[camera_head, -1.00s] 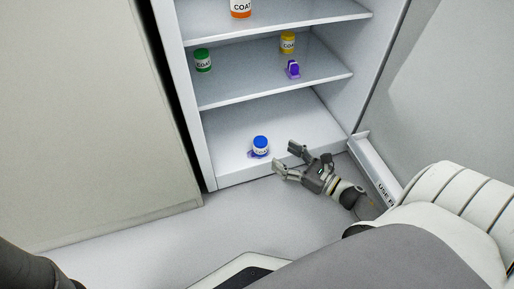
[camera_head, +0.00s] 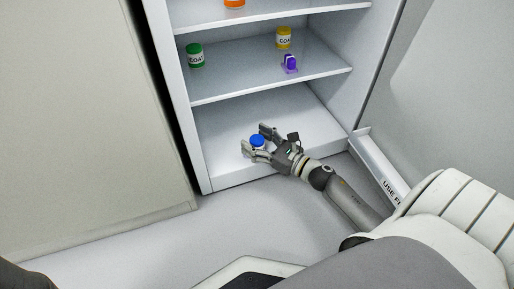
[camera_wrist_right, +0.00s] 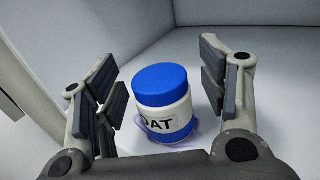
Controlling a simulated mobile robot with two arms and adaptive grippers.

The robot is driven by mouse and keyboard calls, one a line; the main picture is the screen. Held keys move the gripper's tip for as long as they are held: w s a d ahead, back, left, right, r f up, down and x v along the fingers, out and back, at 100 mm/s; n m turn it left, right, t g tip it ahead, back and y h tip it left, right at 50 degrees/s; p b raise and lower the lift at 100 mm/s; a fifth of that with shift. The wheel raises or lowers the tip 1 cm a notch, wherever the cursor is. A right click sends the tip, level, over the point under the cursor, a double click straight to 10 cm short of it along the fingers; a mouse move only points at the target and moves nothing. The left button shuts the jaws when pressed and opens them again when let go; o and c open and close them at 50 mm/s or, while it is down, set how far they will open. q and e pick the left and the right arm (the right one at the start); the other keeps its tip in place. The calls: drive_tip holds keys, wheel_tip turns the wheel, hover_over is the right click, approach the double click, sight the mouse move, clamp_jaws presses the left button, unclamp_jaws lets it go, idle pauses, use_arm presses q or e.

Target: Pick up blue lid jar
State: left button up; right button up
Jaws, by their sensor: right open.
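The blue lid jar (camera_head: 257,141) stands upright on the bottom shelf of the cabinet. In the right wrist view the jar (camera_wrist_right: 162,104) has a blue lid and a white body with a label whose visible letters read "OAT". My right gripper (camera_head: 256,139) is open and reaches in from the right, with its fingers on either side of the jar. In the right wrist view the open fingers (camera_wrist_right: 160,85) flank the jar, with visible gaps on both sides. The gripper hides part of the jar in the head view. My left gripper is not in view.
The shelf above holds a green jar (camera_head: 195,55), a yellow jar (camera_head: 284,38) and a small purple item (camera_head: 290,63). An orange jar (camera_head: 234,3) is on the top shelf. The cabinet's left side wall (camera_head: 170,90) stands close. The bottom shelf (camera_head: 225,125) is otherwise clear.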

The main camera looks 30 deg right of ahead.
drive_tip(key=shift+c, duration=0.4)
drive_tip(key=c, duration=1)
drive_tip(key=shift+c, duration=0.6)
drive_tip(key=shift+r, duration=0.2)
